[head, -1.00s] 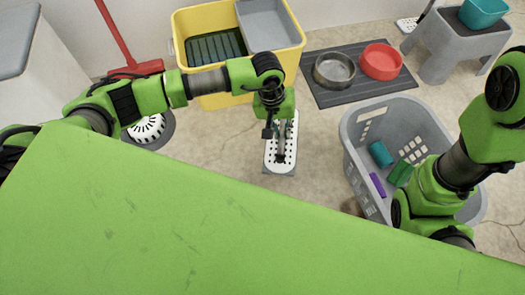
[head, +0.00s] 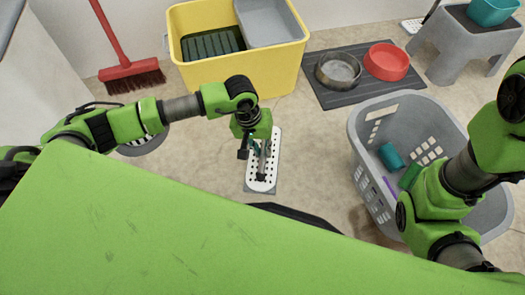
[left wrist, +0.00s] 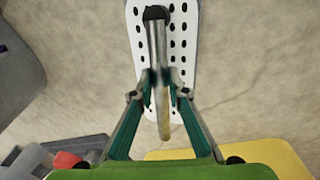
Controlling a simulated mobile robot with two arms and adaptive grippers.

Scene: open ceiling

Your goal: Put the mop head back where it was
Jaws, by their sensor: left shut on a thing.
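The mop head (head: 273,160) is a white plate with rows of dark holes and a grey edge showing beneath it. It is in front of the yellow bucket in the head view. In the left wrist view the mop head (left wrist: 182,22) fills the top middle, with a metal stem rising from it. My left gripper (head: 258,150) is over the plate, its fingers shut on the stem; its green fingers (left wrist: 160,85) also show in the left wrist view. I cannot tell whether the plate touches the floor. My right arm is at the right; its gripper is not visible.
A yellow bucket (head: 285,62) stands behind. A dark mat (head: 335,97) holds a steel bowl (head: 338,69) and a red bowl (head: 386,62). A grey laundry basket (head: 362,125) is right, a red broom (head: 130,71) left. A grey stool (head: 450,45) stands back right. Floor between mop head and basket is clear.

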